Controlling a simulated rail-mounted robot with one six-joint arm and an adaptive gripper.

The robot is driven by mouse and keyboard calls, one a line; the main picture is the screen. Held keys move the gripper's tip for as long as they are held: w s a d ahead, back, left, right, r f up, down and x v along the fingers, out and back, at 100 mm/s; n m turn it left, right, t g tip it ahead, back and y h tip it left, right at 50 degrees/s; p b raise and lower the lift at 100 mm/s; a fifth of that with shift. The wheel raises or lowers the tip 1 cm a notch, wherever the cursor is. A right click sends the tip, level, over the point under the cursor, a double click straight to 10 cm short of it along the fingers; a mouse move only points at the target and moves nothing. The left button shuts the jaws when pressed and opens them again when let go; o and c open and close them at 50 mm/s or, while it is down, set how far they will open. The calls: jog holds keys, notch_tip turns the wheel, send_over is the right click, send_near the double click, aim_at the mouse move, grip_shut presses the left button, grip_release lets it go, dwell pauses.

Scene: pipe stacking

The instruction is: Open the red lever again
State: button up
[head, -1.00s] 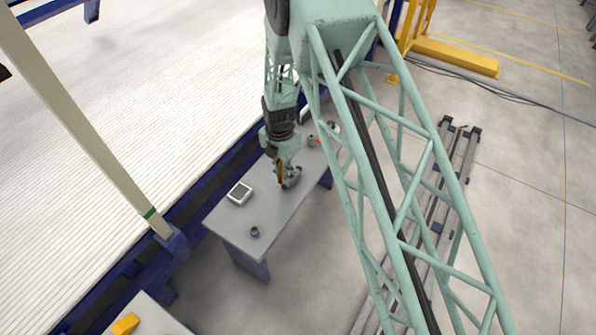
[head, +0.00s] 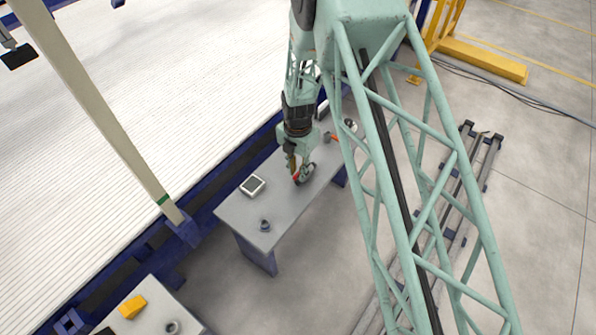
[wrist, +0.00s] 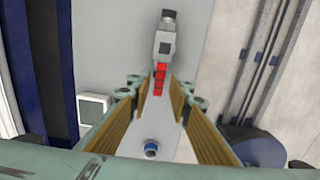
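A grey valve (wrist: 165,42) with a red lever (wrist: 158,80) lies on the grey table (wrist: 115,50) in the wrist view. The lever extends from the valve's body toward my gripper (wrist: 159,82). My gripper's two yellowish fingers are spread, one on each side of the lever, with gaps visible. Whether either finger touches it, I cannot tell. In the head view, my gripper (head: 297,174) is low over the table, with a bit of red at its tips. The valve is mostly hidden there.
A white-framed square device (head: 252,186) and a small dark pipe fitting (head: 265,225) stand on the table. Another fitting with orange (head: 332,137) is at its far end. A nearer table holds a yellow block (head: 132,307) and a round fitting (head: 172,327).

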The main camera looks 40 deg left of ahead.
aim_at(298, 174)
jog(key=shift+o, duration=0.2)
notch_tip(298, 174, up, 12)
dwell(1.2)
dwell(0.6)
